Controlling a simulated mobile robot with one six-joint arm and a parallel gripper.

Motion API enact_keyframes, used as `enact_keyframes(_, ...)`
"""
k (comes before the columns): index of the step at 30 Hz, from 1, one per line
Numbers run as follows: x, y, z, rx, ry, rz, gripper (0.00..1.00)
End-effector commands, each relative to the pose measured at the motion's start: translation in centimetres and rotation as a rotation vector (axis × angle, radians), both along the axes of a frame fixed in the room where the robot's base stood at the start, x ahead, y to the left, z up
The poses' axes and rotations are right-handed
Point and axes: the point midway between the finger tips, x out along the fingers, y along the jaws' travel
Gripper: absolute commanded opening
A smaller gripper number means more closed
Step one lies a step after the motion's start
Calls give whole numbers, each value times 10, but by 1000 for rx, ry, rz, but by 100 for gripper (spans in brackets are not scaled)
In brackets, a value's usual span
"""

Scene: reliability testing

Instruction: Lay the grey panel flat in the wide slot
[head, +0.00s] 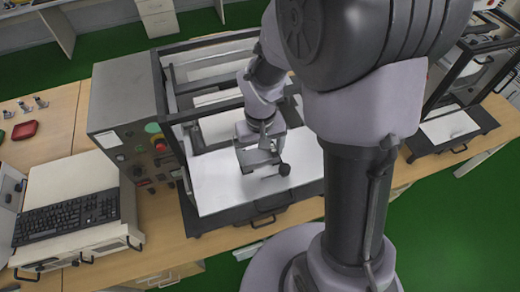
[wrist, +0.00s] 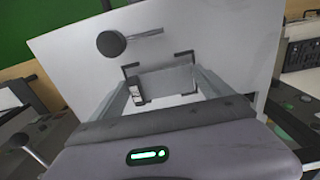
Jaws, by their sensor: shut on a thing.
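My gripper (head: 262,160) is at the panel's face, left of the knob. I cannot tell which opening is the wide slot; the arm and panel hide part of the rig.
A grey control box (head: 125,110) with buttons stands left of the rig. A keyboard (head: 68,215) lies on a pale unit further left. Small red trays (head: 24,130) sit on the wooden bench. A second black-framed rig (head: 450,125) stands at right.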

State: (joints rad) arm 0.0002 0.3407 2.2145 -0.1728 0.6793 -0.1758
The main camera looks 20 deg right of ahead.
Motion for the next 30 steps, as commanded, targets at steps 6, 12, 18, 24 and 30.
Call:
enact_keyframes(6,0,0,-8,0,0,0,51)
enact_keyframes(12,0,0,-13,0,0,0,51)
enact_keyframes(18,0,0,-12,0,0,0,100)
enact_keyframes(24,0,0,-5,0,0,1,100)
enact_keyframes(30,1,0,43,0,-7,0,100)
